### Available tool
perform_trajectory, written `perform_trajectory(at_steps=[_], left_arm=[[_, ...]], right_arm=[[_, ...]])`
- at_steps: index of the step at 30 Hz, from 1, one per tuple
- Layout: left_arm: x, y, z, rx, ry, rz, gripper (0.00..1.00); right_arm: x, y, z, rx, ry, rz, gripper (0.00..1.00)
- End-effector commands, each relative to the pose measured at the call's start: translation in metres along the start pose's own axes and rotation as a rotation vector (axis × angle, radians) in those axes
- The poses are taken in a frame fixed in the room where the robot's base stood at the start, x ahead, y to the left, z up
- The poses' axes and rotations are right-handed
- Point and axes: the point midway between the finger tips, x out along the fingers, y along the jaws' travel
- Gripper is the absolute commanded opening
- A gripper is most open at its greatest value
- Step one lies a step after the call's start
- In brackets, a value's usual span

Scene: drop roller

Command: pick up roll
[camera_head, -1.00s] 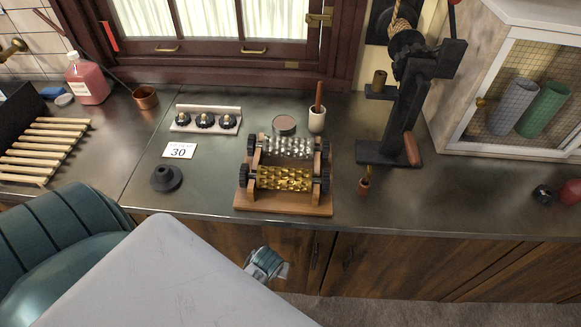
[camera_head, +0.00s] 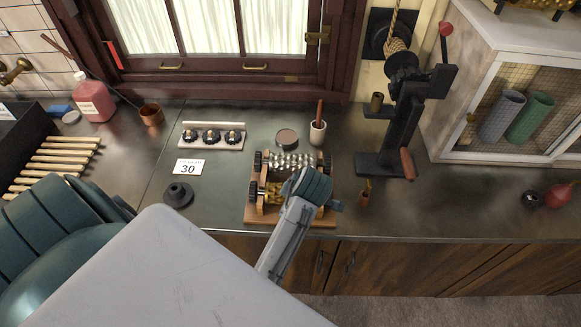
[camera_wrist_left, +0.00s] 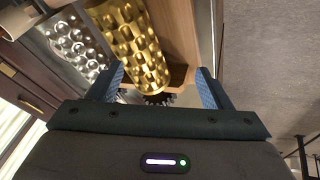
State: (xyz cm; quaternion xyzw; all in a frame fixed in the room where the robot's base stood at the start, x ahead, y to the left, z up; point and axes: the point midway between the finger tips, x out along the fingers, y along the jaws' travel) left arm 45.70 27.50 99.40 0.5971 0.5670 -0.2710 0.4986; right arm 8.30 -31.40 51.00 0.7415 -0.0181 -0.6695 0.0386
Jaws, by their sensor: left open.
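A gold embossed roll (camera_head: 270,191) lies across the front of a wooden stand (camera_head: 256,217) on the counter. A silver embossed roll (camera_head: 290,161) lies behind it in the same stand. My left gripper (camera_head: 312,187) is over the right part of the gold roll and hides it in the head view. In the left wrist view, the gripper (camera_wrist_left: 161,74) is open, and the gold roll (camera_wrist_left: 137,42) runs between its two blue fingers, with a dark gear at its near end. The silver roll (camera_wrist_left: 78,48) is to its left. My right gripper is not in view.
A black press (camera_head: 390,130) with a lever stands right of the stand. A white cup (camera_head: 318,132), a round tin (camera_head: 287,138) and a rack of black knobs (camera_head: 212,137) are behind.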

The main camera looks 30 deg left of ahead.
Motion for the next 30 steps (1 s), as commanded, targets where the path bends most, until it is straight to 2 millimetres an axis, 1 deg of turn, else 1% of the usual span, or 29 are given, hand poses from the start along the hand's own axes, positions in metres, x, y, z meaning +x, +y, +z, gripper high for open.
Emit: perform_trajectory(at_steps=[1, 3, 6, 9, 11, 14, 16, 18, 25, 30], left_arm=[[-0.008, 0.013, 0.003, -0.094, 0.010, -0.001, 0.73], [-0.015, 0.024, 0.005, -0.213, 0.029, -0.005, 0.73], [-0.022, 0.035, 0.007, -0.329, 0.048, -0.007, 0.73], [-0.021, 0.039, 0.008, -0.385, 0.060, -0.008, 0.73], [-0.015, 0.040, 0.007, -0.397, 0.064, -0.008, 0.73], [0.002, 0.039, 0.005, -0.399, 0.066, -0.008, 0.73], [0.015, 0.038, 0.006, -0.398, 0.065, -0.007, 0.73], [0.024, 0.038, 0.006, -0.399, 0.063, -0.006, 0.73], [0.035, 0.038, 0.005, -0.399, 0.061, -0.007, 0.73], [0.051, 0.035, 0.004, -0.398, 0.061, -0.006, 0.73]], right_arm=[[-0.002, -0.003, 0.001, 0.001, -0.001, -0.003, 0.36], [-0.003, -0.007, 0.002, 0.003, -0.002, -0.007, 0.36], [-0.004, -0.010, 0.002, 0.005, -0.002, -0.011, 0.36], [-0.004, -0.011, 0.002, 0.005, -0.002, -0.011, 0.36], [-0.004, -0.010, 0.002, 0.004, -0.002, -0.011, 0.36], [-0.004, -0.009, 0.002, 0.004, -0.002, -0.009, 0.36], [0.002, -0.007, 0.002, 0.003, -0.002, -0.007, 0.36], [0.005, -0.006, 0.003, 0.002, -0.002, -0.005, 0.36], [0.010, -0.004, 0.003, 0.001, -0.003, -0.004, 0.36], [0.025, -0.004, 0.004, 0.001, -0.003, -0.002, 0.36]])
